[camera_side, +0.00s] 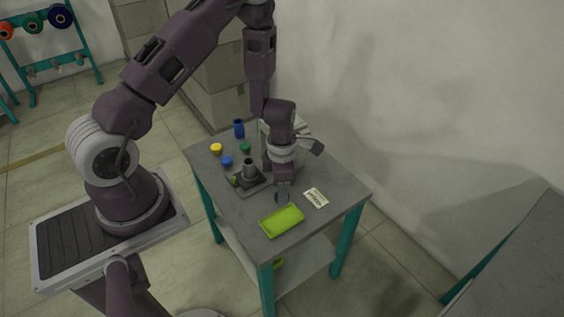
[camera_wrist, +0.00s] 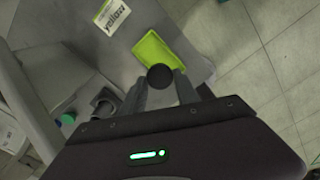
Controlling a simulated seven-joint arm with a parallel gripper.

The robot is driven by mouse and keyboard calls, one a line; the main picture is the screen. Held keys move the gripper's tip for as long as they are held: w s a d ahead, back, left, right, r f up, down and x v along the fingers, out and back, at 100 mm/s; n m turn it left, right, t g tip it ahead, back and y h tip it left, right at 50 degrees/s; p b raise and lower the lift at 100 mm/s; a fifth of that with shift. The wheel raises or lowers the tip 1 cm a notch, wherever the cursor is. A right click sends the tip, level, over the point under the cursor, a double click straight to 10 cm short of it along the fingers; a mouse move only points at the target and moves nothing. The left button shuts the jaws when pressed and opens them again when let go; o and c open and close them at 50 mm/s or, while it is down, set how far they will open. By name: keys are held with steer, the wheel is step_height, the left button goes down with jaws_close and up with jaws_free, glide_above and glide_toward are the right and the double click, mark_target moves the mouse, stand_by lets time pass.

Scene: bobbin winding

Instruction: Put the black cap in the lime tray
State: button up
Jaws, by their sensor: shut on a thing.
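The black cap (camera_wrist: 160,77) is between the fingertips of my gripper (camera_wrist: 162,86) in the wrist view. My gripper is shut on it and holds it near the edge of the lime tray. The lime tray (camera_side: 272,224) lies near the front corner of the grey table in the side view. It also shows in the wrist view (camera_wrist: 172,53), just past the cap, and looks empty where visible. In the side view my gripper (camera_side: 283,198) is behind the tray; the cap itself is hard to make out there.
A card (camera_side: 316,197) lies right of my gripper; in the wrist view it reads "yellow". A grey fixture (camera_side: 250,170) with an upright post stands behind left. Yellow (camera_side: 216,148), blue (camera_side: 227,161) and green (camera_side: 245,147) caps and a blue bobbin-like piece (camera_side: 239,128) are farther back.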

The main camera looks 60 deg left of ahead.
steer(key=shift+f, duration=3.7)
steer(key=shift+f, duration=0.55)
steer(key=shift+f, duration=0.35)
steer(key=o, duration=1.1)
steer(key=shift+c, duration=0.2)
steer(key=shift+r, duration=0.1)
steer(key=shift+r, duration=3.4)
